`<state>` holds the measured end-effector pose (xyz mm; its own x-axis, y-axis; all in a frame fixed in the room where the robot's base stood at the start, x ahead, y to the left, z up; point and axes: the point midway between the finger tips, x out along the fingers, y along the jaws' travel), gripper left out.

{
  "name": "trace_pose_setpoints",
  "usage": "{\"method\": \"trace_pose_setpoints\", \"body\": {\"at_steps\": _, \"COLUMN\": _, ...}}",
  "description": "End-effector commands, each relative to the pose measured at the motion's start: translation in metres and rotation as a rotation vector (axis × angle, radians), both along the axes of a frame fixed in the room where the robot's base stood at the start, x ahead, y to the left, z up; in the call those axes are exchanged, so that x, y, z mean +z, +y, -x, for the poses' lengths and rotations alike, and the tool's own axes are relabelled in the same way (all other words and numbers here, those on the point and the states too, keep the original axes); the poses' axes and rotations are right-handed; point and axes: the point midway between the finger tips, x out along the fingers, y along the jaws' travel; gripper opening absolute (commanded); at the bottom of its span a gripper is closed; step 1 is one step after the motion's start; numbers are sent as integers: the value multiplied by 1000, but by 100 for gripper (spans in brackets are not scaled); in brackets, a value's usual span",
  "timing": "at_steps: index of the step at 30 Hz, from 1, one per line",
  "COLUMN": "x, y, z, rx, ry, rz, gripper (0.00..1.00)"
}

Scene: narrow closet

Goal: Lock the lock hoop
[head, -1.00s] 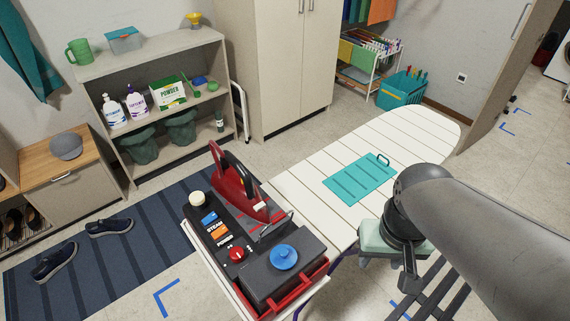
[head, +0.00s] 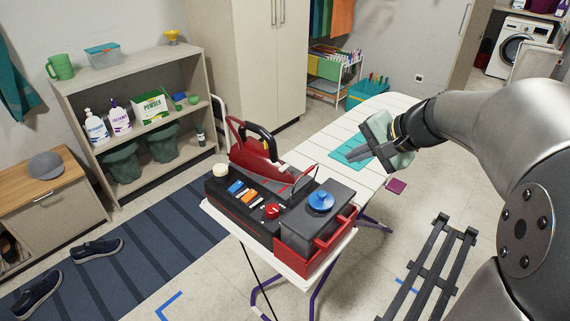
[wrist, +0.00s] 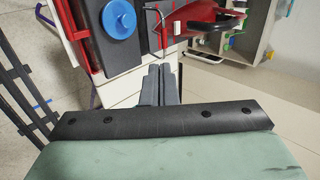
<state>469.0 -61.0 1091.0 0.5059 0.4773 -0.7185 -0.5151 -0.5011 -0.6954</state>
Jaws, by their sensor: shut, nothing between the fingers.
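The lock hoop (head: 317,171) is a thin metal loop on the black-and-red steam station, between the red iron and the dark tank. In the wrist view the hoop (wrist: 160,27) rises beside the iron, ahead of my fingertips. The steam station (head: 240,203) stands on the near end of the ironing board.
A blue knob (head: 321,200) sits on the tank, and a red dial (head: 272,211) is on the station's panel. A teal mat (head: 340,155) lies on the white board behind my gripper. Shelves (head: 90,95) stand at the left. A dark slatted rack (head: 425,265) is at the lower right.

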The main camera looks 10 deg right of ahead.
Motion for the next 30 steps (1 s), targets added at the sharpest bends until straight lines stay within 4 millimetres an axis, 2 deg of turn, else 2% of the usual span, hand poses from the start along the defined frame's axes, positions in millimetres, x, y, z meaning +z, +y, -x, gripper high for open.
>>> {"method": "trace_pose_setpoints", "body": {"at_steps": 5, "x": 2, "y": -8, "z": -9, "rx": -28, "ry": -20, "rz": -26, "gripper": 0}}
{"method": "trace_pose_setpoints", "body": {"at_steps": 13, "x": 2, "y": -6, "z": -9, "rx": -26, "ry": -18, "rz": -25, "gripper": 0}}
{"method": "trace_pose_setpoints", "body": {"at_steps": 17, "x": -4, "y": -2, "z": -13, "rx": -24, "ry": -15, "rz": -26, "gripper": 0}}
{"method": "trace_pose_setpoints", "body": {"at_steps": 30, "x": -65, "y": 41, "z": -58, "rx": -23, "ry": -13, "rz": -26, "gripper": 0}}
